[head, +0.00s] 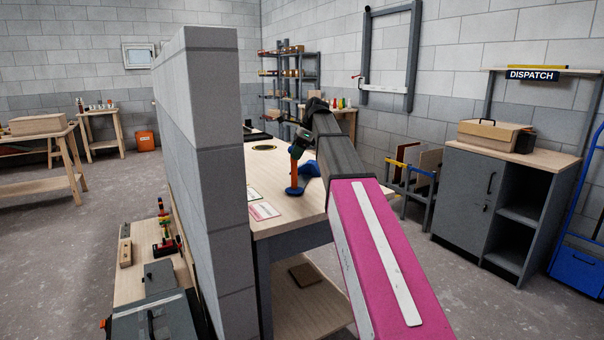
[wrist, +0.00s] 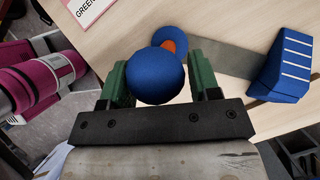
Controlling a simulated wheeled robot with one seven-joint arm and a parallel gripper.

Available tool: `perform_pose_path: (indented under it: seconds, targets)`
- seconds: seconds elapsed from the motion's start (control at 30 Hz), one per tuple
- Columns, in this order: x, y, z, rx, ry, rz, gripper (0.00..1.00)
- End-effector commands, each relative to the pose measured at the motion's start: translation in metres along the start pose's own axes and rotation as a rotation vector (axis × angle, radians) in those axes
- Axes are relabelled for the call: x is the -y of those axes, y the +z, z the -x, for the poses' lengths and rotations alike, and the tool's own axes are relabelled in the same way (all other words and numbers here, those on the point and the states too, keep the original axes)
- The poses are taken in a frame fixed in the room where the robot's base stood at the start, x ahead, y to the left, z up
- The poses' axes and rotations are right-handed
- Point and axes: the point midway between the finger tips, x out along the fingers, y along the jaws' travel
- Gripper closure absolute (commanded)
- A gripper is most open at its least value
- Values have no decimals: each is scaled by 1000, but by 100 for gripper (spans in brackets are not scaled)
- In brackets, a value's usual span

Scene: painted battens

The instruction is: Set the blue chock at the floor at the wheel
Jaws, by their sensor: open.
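The blue chock (wrist: 283,65), wedge-shaped with white stripes, lies on the pale bench top at the right of the wrist view. In the head view it is a blue shape (head: 311,169) partly hidden by my arm. An orange post (head: 296,170) with a round blue foot stands beside it; its blue ball top (wrist: 155,75) shows in the wrist view. A grey band runs between foot and chock; I cannot tell whether it joins them. My gripper (head: 303,141) is open, its green fingers (wrist: 161,82) on either side of the ball. I see no wheel.
Printed cards (head: 264,210) lie on the pale bench (head: 285,228). A tall grey block wall (head: 205,150) stands close at its left. A dispatch cabinet (head: 500,185) stands at the right. Open floor (head: 110,190) shows at the far left.

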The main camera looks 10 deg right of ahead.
Motion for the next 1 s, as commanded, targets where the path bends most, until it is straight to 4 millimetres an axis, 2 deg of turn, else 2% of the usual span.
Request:
perform_pose_path:
  seconds: [0.03, 0.23, 0.4, 0.5, 0.63, 0.9, 1.0]
  targets:
    - [1, 9, 8, -65, -7, -4, 44]
    - [-2, 28, 36, -309, -46, -48, 44]
    - [-5, 38, 53, -428, -73, -80, 44]
    - [-7, 40, 57, -458, -80, -88, 44]
    - [-7, 36, 51, -466, -82, -91, 44]
    - [-5, 18, 16, -464, -80, -91, 44]
    - [-5, 14, 9, -463, -81, -91, 44]
